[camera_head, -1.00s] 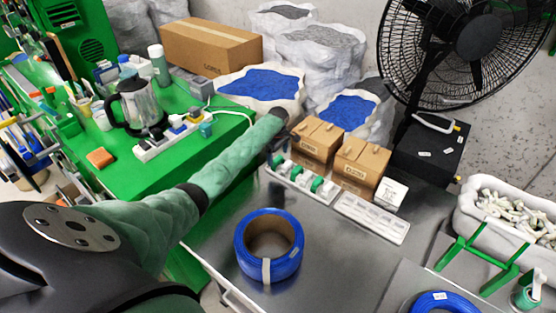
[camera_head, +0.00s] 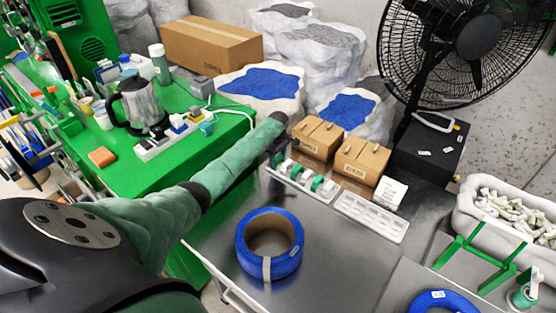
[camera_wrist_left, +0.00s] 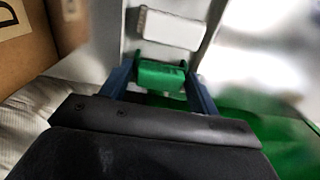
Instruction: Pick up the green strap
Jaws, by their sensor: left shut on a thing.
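My left gripper (camera_head: 277,157) reaches down at the left end of a white rack (camera_head: 307,194) on the metal table. In the left wrist view its two blue fingers (camera_wrist_left: 160,88) are closed on either side of a green strap (camera_wrist_left: 162,75), gripping it. The strap still looks to be at the rack; I cannot tell whether it is lifted. Other green straps (camera_head: 317,184) sit along the rack to the right. A white block (camera_wrist_left: 170,28) shows beyond the held strap. My right gripper is not in view.
Cardboard boxes (camera_head: 318,138) stand close behind the rack. A white tray (camera_head: 371,217) is to its right. A blue cable coil (camera_head: 269,243) lies in front on the metal table. A green table (camera_head: 100,189) with a kettle (camera_head: 143,106) is at left.

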